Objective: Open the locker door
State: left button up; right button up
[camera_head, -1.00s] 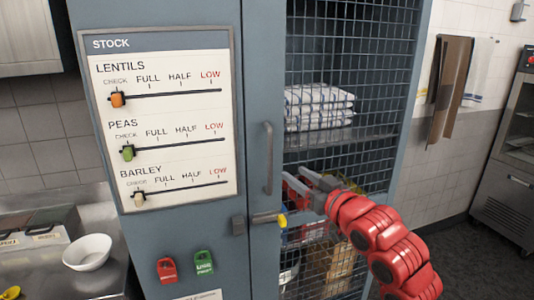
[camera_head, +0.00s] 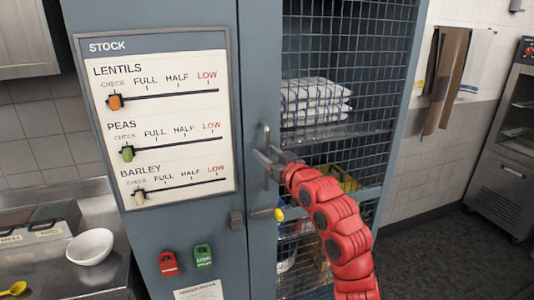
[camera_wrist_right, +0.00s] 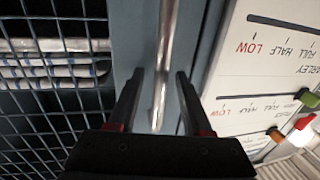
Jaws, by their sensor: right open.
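The locker door (camera_head: 260,90) has a blue-grey frame and wire mesh, and looks closed. Its vertical metal handle (camera_head: 265,138) is on the door's left upright. My left gripper is not in view.
A stock board (camera_head: 165,120) with sliders is on the panel left of the door. Red and green tags (camera_head: 168,264) hang below it. Folded towels (camera_head: 315,101) lie on a shelf behind the mesh. A counter with a white bowl (camera_head: 90,247) is at left. Floor at right is clear.

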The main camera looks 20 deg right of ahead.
grip_shut()
dwell(1.3)
